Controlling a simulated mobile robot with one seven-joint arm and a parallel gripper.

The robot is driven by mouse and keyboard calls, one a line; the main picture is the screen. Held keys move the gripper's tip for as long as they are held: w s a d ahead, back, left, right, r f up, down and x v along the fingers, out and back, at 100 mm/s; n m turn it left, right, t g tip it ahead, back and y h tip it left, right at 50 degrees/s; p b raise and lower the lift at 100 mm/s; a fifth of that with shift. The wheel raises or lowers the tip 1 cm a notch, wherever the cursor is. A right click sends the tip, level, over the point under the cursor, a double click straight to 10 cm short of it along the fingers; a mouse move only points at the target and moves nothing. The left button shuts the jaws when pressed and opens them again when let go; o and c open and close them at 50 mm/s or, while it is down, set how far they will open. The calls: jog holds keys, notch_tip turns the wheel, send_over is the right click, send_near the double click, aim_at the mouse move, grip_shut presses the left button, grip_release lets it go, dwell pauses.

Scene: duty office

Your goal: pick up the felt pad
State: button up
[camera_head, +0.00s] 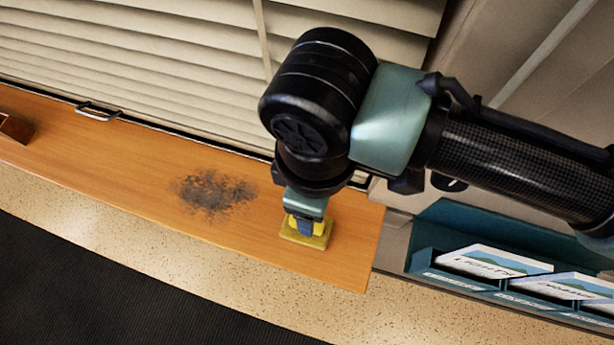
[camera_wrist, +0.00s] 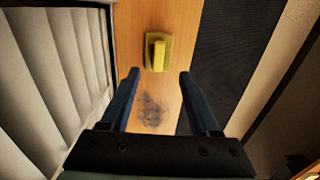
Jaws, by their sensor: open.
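The felt pad (camera_head: 318,238) is a yellow-green square block with a raised yellow grip. It lies on the orange wooden sill near its right end. In the wrist view the pad (camera_wrist: 157,52) lies ahead of the fingertips, midway between their lines. My gripper (camera_head: 302,222) hangs over the pad in the head view and hides part of it. In the wrist view my gripper (camera_wrist: 158,76) is open, with two blue fingers apart and nothing between them. Whether a finger touches the pad cannot be told.
A dark smudge (camera_head: 213,192) marks the wooden sill (camera_head: 110,165) left of the pad. White blinds (camera_head: 150,60) stand close behind. A teal rack (camera_head: 440,240) with leaflets (camera_head: 495,262) is at the right. A brown object (camera_head: 14,128) sits at the far left.

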send_near(319, 239)
jog(key=shift+w+a+f, duration=0.4)
jog(key=shift+w+a, duration=0.3)
jog(key=shift+w, duration=0.1)
jog(key=shift+w+a+f+p, duration=0.1)
jog(key=shift+f+p, duration=0.15)
jog(key=shift+f, duration=0.8)
jog(key=shift+w+a+f+p, duration=0.1)
jog(key=shift+a+f+p, duration=0.1)
jog(key=shift+f, duration=0.8)
jog(key=shift+w+a+f+p, duration=0.1)
jog(key=shift+f+p, duration=0.15)
jog(key=shift+f, duration=0.8)
grip_shut()
